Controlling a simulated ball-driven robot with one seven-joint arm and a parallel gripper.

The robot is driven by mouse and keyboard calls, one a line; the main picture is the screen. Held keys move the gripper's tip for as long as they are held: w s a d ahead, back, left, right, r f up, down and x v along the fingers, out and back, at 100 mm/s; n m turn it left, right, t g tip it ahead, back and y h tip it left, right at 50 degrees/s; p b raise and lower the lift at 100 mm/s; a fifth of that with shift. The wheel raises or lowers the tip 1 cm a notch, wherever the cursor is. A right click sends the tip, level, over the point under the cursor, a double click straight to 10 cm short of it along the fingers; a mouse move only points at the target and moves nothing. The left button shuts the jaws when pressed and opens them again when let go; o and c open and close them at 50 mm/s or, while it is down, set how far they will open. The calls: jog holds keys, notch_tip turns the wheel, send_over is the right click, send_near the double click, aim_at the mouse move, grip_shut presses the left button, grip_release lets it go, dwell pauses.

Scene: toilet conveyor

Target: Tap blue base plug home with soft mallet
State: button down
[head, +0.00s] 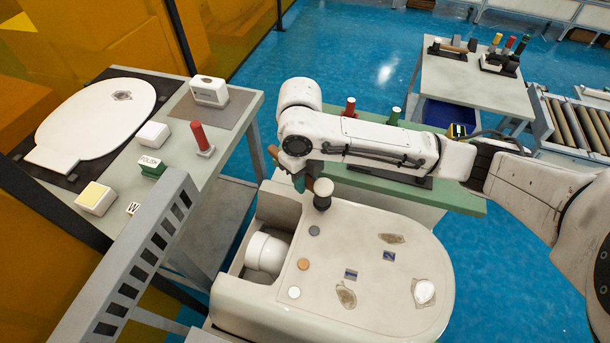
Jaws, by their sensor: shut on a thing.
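A white toilet body (385,315) lies with a broad flat face up. A small grey-blue round plug (314,230) sits on that face near its back edge; I cannot tell how deep it sits. My gripper (305,184) hangs behind that edge, mostly hidden under my arm, and is shut on the soft mallet. The mallet's pale head (323,186) with a dark lower end (322,202) is above the face, behind the grey-blue plug and apart from it. The mallet's handle is mostly hidden.
An orange-brown disc (303,264) and a white disc (294,292) lie in line on the face. Two blue stickers and several patches are to the right. A grey side table (222,150) with a toilet lid (97,115) stands left. A green-topped bench (465,199) is behind.

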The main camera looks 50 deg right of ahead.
notch_tip(320, 180, down, 2)
jog(key=shift+f+b, duration=0.2)
jog(key=shift+b, duration=0.35)
notch_tip(320, 180, up, 6)
jog(key=p, duration=0.4)
jog(key=shift+p, duration=0.35)
